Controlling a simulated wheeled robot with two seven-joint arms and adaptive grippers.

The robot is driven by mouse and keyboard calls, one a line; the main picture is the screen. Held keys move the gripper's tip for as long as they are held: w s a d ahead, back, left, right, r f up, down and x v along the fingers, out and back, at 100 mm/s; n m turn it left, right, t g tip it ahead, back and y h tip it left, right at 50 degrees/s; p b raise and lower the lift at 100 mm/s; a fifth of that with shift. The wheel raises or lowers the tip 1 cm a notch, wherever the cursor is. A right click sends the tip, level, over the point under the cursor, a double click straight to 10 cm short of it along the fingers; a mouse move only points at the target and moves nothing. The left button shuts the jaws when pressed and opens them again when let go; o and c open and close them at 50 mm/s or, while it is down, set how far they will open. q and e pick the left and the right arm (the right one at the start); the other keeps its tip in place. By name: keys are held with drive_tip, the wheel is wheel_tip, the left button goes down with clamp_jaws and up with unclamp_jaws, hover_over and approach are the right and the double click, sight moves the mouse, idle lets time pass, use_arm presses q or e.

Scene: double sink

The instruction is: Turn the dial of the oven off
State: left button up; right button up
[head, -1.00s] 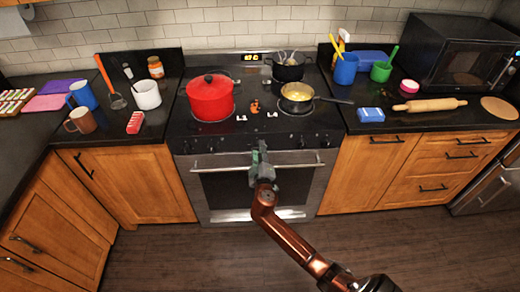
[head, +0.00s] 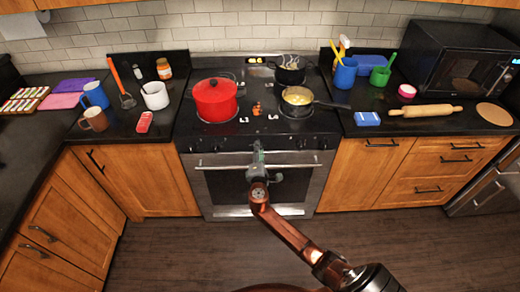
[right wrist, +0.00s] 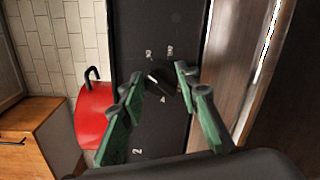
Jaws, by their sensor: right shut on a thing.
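The oven (head: 220,190) stands in the middle of the head view, with its dials along the front panel above the door handle. One black dial (right wrist: 160,80) shows in the right wrist view, on a dark panel with white markings. My right gripper (right wrist: 156,82) has its two green fingers on either side of this dial and is shut on it. In the head view my right gripper (head: 257,153) reaches the middle of the oven's front panel and hides this dial. My left gripper is not in view.
A red pot (head: 215,103), a pan (head: 297,99) of yellow food and a dark pot (head: 290,75) stand on the stove. The oven door handle (head: 215,166) runs just below the dials. Counters with mugs and utensils flank the oven. The floor (head: 160,255) is clear.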

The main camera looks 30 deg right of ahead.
drive_tip(key=shift+w+a+r+n+p, duration=0.15)
drive_tip(key=shift+n+p, duration=0.75)
drive_tip(key=shift+n, duration=0.9)
drive_tip(key=shift+s+a+f+n+p, duration=0.1)
drive_tip(key=shift+n+p, duration=0.75)
drive_tip(key=shift+n, duration=0.95)
drive_tip(key=o, duration=1)
drive_tip(key=shift+w, duration=0.1)
drive_tip(key=shift+o, duration=0.8)
drive_tip(key=shift+d, duration=0.1)
drive_tip(key=v, duration=1.2)
drive_tip(key=shift+f, duration=0.2)
